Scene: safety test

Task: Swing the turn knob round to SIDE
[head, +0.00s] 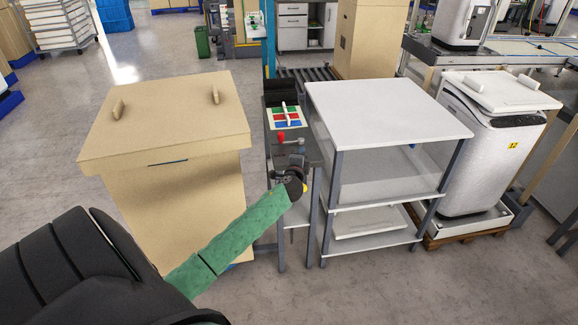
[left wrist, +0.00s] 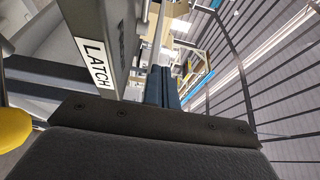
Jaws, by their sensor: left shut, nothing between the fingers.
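A small panel (head: 274,125) with red, green and blue fields sits on a narrow dark stand. A pale upright piece (head: 284,110) on it looks like the turn knob, but it is too small to be sure. No SIDE label is readable. My left gripper (head: 289,151) is over the stand, on the near side of the panel and apart from it. In the left wrist view its dark fingers (left wrist: 166,88) are together with nothing between them. A grey part with a LATCH label (left wrist: 95,62) is left of them. My right gripper is not in view.
Red-tipped fittings (head: 281,137) show just beyond my left gripper. A tan box (head: 165,115) with two handles stands left of the stand. A white-topped shelf table (head: 390,108) stands close on the right, with a white bin (head: 480,150) beyond. Grey floor is free in front.

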